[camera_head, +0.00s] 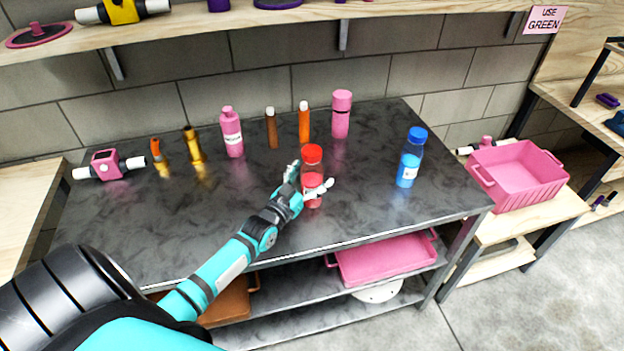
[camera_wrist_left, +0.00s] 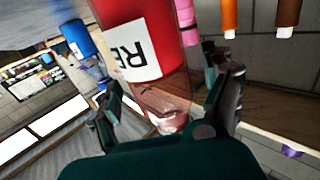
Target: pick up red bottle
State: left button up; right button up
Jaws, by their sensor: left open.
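The red bottle (camera_head: 312,156) stands upright on the dark table, with a red cap and clear red body. My left gripper (camera_head: 310,186) is at its lower body, one finger on each side, open. In the left wrist view the red bottle (camera_wrist_left: 140,50), with its white label partly readable, lies between the two fingers of my left gripper (camera_wrist_left: 168,85). There a gap shows on the left side; I cannot tell whether the right finger touches it. My right gripper is not in view.
A blue bottle (camera_head: 410,160) stands to the right. Behind are a pink canister (camera_head: 341,115), an orange bottle (camera_head: 304,122), a brown bottle (camera_head: 271,128) and a pink bottle (camera_head: 231,134). A pink crate (camera_head: 520,175) stands on the right bench. The table's front right is clear.

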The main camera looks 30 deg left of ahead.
pick_arm(q)
jog(key=shift+w, duration=0.3)
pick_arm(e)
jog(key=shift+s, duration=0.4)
pick_arm(q)
jog(key=c, duration=1.5)
jog(key=shift+r, duration=0.1)
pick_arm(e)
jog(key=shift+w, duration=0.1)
pick_arm(q)
jog(key=shift+r, duration=0.1)
